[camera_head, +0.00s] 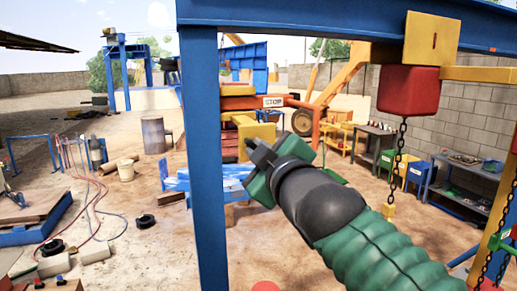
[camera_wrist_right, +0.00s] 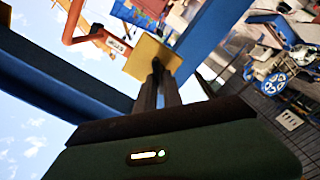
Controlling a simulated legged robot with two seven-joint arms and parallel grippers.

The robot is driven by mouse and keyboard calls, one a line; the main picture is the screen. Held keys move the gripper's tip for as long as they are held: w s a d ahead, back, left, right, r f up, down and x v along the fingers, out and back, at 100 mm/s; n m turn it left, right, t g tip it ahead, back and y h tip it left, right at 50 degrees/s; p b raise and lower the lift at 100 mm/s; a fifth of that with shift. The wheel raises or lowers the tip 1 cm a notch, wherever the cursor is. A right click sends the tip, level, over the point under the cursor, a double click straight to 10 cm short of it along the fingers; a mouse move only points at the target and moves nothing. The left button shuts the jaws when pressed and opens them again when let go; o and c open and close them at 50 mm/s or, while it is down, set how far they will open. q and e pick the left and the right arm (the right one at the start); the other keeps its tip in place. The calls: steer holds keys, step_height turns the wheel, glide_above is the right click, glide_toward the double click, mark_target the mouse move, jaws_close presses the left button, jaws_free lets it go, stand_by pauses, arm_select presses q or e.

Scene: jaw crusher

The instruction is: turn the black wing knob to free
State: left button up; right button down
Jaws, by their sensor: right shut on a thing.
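My right gripper (camera_head: 256,148) reaches in from the lower right of the head view, in front of a yellow box (camera_head: 262,130). In the right wrist view the two dark fingers (camera_wrist_right: 158,80) are close together, with their tips against the face of the yellow box (camera_wrist_right: 141,60). A small dark piece, the black wing knob (camera_wrist_right: 157,65), shows at the fingertips, and the gripper is shut on it. The fingers hide most of the knob, so its turn angle cannot be told. In the head view the gripper hides the knob. My left gripper is in neither view.
A blue post (camera_head: 203,150) and overhead beam stand close to the left of my right arm. A red hoist block (camera_head: 409,92) with a chain hangs to the right. A STOP sign (camera_head: 272,101) is behind the gripper. Workbenches line the right wall.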

steer(key=shift+a+f+n+p, duration=0.1)
steer(key=shift+f+n+p, duration=0.1)
steer(key=shift+n, duration=1.15)
steer(key=shift+d+f+n+p, duration=0.1)
steer(key=shift+n+p, duration=0.1)
steer(key=shift+n, duration=1.2)
steer(key=shift+a+f+n+p, duration=0.1)
steer(key=shift+f+n+p, duration=0.1)
steer(key=shift+n, duration=1.15)
steer(key=c, duration=1.5)
jaws_free()
steer(key=shift+r, duration=0.1)
steer(key=shift+r, duration=0.1)
steer(key=shift+a, duration=0.1)
